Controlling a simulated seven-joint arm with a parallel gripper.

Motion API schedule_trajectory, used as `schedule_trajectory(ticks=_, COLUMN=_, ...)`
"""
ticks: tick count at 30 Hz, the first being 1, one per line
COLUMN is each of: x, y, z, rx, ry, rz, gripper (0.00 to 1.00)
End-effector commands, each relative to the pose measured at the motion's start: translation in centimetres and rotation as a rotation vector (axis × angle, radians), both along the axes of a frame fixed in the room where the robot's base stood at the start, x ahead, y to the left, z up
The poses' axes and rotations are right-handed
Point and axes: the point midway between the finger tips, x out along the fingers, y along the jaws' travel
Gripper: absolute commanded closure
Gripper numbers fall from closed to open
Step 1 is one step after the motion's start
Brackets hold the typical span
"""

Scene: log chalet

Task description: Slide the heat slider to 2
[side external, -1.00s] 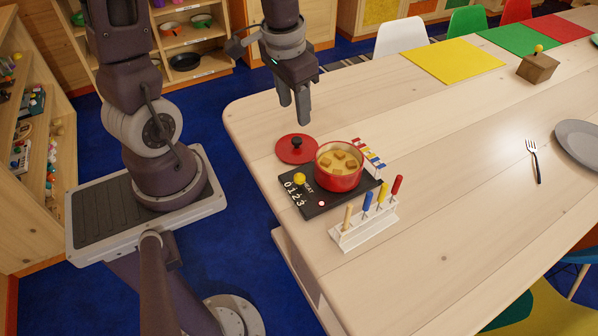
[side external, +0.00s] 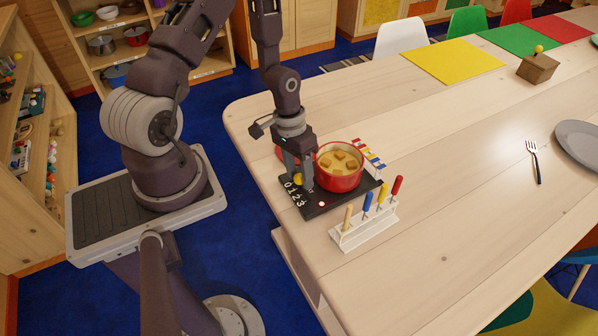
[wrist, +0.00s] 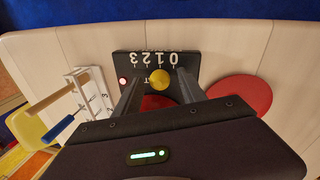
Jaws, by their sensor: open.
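The heat slider's yellow round knob (wrist: 159,79) stands on a dark panel (wrist: 150,56) marked 0 to 3. In the wrist view the numbers are upside down, with 0 on the right and 3 on the left. The knob appears near the 1 and 0 marks; its exact setting is hard to tell. My gripper (wrist: 158,82) is open, its fingers on either side of the knob with gaps showing. In the side view my gripper (side external: 301,186) is low over the panel (side external: 318,211) and partly hides the knob.
A red pot (side external: 340,180) with food cubes stands beside my gripper. A red lid (wrist: 240,95) lies on the other side. A white rack (side external: 364,228) with several coloured pegs stands near the panel. A red light (side external: 321,204) sits on the panel. The table beyond is mostly clear.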

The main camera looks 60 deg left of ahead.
Motion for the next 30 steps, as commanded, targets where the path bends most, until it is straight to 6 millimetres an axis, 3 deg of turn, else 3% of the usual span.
schedule_trajectory(ticks=3, x=0.00, y=0.01, z=0.03, rx=0.000, ry=0.000, rz=0.000, gripper=0.56)
schedule_trajectory(ticks=10, x=-0.01, y=0.01, z=0.06, rx=0.000, ry=0.000, rz=0.000, gripper=1.00)
schedule_trajectory(ticks=30, x=-0.02, y=0.00, z=0.10, rx=0.000, ry=0.001, rz=-0.001, gripper=1.00)
